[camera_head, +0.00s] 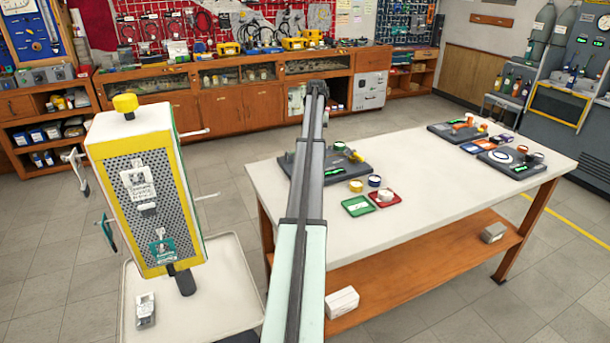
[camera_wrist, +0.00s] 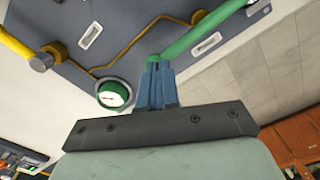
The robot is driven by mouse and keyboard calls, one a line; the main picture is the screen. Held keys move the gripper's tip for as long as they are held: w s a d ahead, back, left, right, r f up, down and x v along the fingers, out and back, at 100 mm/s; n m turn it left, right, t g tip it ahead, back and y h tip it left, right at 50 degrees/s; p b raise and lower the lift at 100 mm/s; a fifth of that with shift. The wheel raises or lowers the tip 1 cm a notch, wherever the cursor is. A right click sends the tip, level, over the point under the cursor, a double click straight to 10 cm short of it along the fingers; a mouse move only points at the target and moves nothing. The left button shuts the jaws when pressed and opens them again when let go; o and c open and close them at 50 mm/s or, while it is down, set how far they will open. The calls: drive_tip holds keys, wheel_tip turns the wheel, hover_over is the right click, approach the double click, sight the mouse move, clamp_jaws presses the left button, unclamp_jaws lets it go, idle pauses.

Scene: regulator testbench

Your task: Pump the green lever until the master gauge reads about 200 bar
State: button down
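In the wrist view, the green lever (camera_wrist: 205,32) slants from the top right down to just beyond my gripper's fingertips. My gripper (camera_wrist: 157,64) has its blue fingers close together at the lever's lower end; I cannot tell whether they touch it. A round gauge (camera_wrist: 113,94) with a white face and green rim lies left of the fingers on the grey panel (camera_wrist: 105,25). Its reading is too small to make out, and I cannot tell whether it is the master gauge.
A yellow bar (camera_wrist: 14,45) lies at the panel's left in the wrist view. The white table (camera_head: 430,205) also carries a green card (camera_head: 357,206), a red card (camera_head: 385,200) and more grey panels (camera_head: 510,162). A yellow-framed cabinet (camera_head: 165,200) stands left of my arm.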

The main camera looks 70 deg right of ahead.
drive_tip(key=shift+f, duration=0.55)
drive_tip(key=shift+r, duration=2.95)
drive_tip(key=shift+r, duration=0.1)
wheel_tip(320, 180, up, 5)
drive_tip(key=shift+f, duration=0.1)
drive_tip(key=shift+w, duration=0.1)
